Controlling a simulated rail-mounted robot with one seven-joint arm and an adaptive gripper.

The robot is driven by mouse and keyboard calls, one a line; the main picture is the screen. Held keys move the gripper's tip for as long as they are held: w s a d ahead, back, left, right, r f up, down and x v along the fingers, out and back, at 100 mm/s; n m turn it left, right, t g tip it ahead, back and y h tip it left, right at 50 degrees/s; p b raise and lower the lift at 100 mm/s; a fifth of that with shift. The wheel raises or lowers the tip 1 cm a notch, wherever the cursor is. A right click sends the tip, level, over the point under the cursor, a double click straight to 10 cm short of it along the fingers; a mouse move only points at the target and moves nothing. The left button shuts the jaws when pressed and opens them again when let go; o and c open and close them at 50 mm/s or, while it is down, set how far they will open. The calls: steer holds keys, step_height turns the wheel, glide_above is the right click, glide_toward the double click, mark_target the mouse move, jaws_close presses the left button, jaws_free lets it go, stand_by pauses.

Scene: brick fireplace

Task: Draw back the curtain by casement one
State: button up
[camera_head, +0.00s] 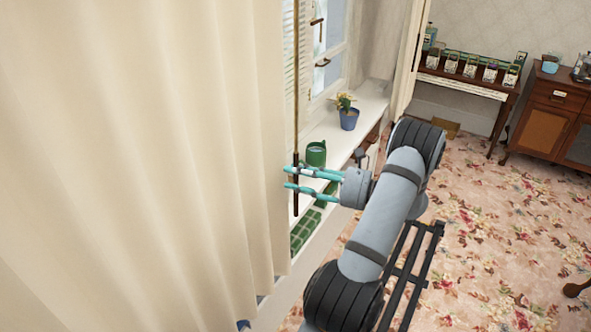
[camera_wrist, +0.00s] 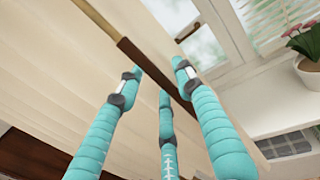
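A cream curtain (camera_head: 130,150) hangs in full folds across the left of the head view; its cloth (camera_wrist: 50,75) also fills the left of the wrist view. A thin wooden rod (camera_head: 296,85) with a dark lower handle (camera_head: 296,203) hangs upright at the curtain's right edge. My gripper (camera_head: 288,178) has its teal fingers reaching left to the dark handle. In the wrist view, the handle (camera_wrist: 152,69) crosses at the spread fingertips (camera_wrist: 156,78). The fingers look open around it, with gaps; firm contact is not clear.
A green mug (camera_head: 316,154) stands on the white sill close behind my fingers. A potted plant (camera_head: 348,119) stands farther along it. A green checked item (camera_head: 304,232) lies below. The window (camera_head: 329,50) is beyond. Flowered carpet (camera_head: 480,235) lies open at right.

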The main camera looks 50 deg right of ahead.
steer(key=shift+w+a, duration=0.1)
steer(key=shift+w, duration=0.2)
steer(key=shift+c, duration=0.5)
steer(key=c, duration=0.8)
jaws_close()
